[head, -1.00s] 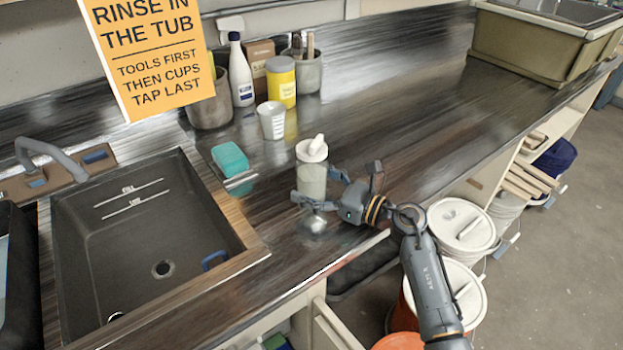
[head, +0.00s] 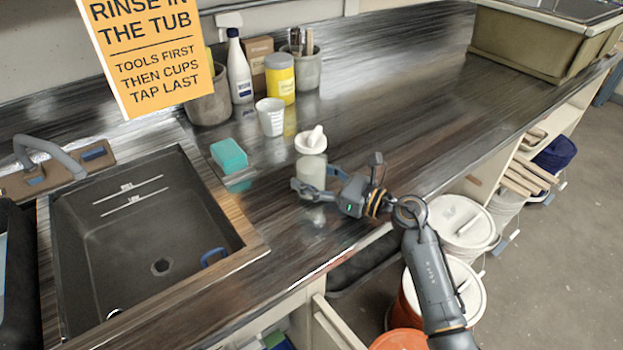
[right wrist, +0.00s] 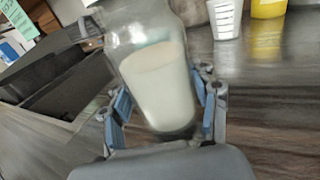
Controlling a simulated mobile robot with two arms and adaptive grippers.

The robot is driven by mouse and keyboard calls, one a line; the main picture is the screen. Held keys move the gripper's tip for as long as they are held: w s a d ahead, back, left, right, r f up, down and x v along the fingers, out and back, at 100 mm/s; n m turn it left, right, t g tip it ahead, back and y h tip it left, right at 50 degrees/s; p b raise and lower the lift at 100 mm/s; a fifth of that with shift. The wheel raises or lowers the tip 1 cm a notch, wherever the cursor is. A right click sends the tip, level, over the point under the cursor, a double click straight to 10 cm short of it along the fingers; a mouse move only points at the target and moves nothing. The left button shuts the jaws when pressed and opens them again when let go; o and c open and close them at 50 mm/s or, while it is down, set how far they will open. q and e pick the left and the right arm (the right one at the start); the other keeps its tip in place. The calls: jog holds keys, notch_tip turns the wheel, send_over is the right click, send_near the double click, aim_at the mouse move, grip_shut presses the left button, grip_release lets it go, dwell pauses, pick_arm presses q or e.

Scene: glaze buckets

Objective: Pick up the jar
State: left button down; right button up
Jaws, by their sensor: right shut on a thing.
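The jar (head: 310,172) is clear, with pale contents and a white lid with a knob. It is near the front of the dark counter, right of the sink. My right gripper (head: 316,183) is shut around its lower body, coming from the right. In the right wrist view the jar (right wrist: 158,80) sits between the two fingers, tilted in the picture, its lid cut off. Its base is partly hidden by a finger in the head view; it looks slightly above the counter, but the gap is hard to judge. My left gripper is not in view.
The sink (head: 100,225) lies left, with a teal sponge (head: 229,155) beside it. A white cup (head: 270,117), yellow tub (head: 280,78) and white bottle (head: 239,72) stand behind the jar. The counter to the right (head: 430,110) is clear up to the olive bin (head: 520,45).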

aim_at(318, 154)
jog(key=s+d+r, duration=0.1)
jog(key=r, duration=0.1)
jog(key=s+d+r, duration=0.1)
jog(key=r, duration=0.2)
jog(key=s+d+r, duration=0.1)
jog(key=r, duration=0.1)
jog(key=shift+s+d+r, duration=0.15)
jog(key=shift+s+r, duration=0.05)
jog(key=shift+r, duration=0.15)
jog(key=s+d+r+b, duration=0.1)
jog(key=s+d+r, duration=0.3)
jog(key=s+d, duration=0.2)
jog(key=shift+s+d+r+b, duration=0.15)
jog(key=shift+s+r+b, duration=0.15)
jog(key=shift+s, duration=0.15)
jog(key=shift+f, duration=0.15)
